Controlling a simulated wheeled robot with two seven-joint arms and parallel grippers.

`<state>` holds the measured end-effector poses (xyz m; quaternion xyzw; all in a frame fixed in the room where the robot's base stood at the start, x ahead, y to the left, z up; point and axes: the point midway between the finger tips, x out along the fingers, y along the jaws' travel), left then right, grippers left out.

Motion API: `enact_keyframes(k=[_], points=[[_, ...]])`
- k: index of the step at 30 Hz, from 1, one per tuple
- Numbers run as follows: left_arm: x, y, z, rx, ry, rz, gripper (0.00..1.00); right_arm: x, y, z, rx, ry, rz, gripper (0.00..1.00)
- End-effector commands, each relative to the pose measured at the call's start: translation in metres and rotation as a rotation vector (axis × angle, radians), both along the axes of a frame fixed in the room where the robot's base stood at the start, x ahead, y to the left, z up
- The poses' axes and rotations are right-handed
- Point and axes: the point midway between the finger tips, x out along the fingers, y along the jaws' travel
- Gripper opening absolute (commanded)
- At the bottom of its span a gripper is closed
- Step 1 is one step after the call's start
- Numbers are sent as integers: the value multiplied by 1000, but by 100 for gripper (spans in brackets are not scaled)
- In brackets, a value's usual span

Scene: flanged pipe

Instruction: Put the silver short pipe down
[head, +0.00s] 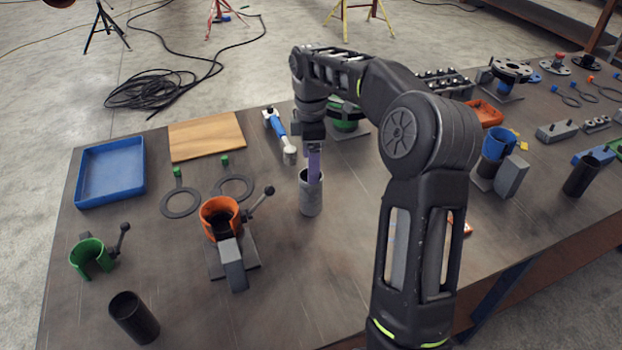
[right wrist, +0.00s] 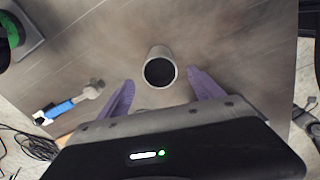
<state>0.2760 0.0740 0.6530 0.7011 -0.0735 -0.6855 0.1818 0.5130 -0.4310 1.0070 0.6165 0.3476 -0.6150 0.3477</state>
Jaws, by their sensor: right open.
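The silver short pipe (head: 310,200) stands upright on the table, with its open dark end facing up. It also shows in the right wrist view (right wrist: 161,79), with a gap to each purple finger. My right gripper (head: 314,168) is open at the top of the pipe, its fingers pointing down. In the right wrist view the fingers (right wrist: 163,84) are spread to the left and right of the pipe. My left gripper is not in view.
A blue-handled tool (head: 277,125) lies just left of my right gripper. An orange clamp holder (head: 218,213) stands at the left, with two grey rings behind it. A blue tray (head: 110,172), a wooden board (head: 207,136) and a black pipe (head: 133,318) are farther left. The table front of the silver pipe is clear.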

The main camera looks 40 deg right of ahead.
Motion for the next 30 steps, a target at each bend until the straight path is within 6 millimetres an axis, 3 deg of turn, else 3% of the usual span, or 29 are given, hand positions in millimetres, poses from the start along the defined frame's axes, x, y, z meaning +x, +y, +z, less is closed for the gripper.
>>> enact_keyframes(k=[7,30], points=[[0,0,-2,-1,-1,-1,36,0,0,22,0,1,1,76],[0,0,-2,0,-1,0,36,0,0,22,0,1,0,76]])
